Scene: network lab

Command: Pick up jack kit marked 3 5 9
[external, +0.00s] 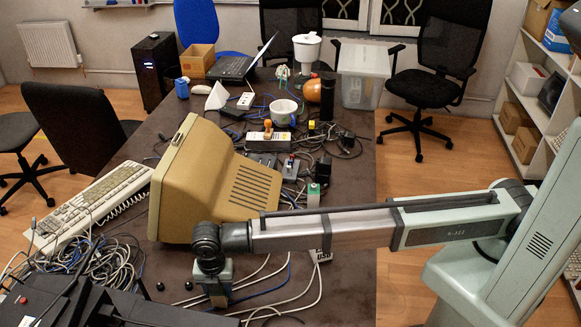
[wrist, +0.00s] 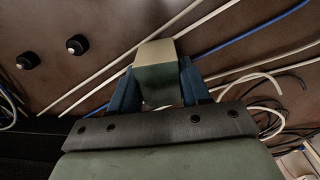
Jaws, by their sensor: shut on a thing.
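In the wrist view, my gripper (wrist: 157,82) has its two blue fingers closed on the sides of a small box (wrist: 155,52). The box has a pale tan face and a darker grey-green face towards the camera. No digits can be read on it, so I cannot confirm the marking 3 5 9. In the external view, my gripper (external: 218,296) points down low over the near part of the dark table, and the box between its fingers cannot be made out there.
Pale and blue cables run across the table under my gripper. Two black knobs (wrist: 77,44) stand to the left in the wrist view. In the external view, a beige monitor (external: 215,185) stands just behind my arm, with a keyboard (external: 95,205) and tangled cables (external: 95,265) at left.

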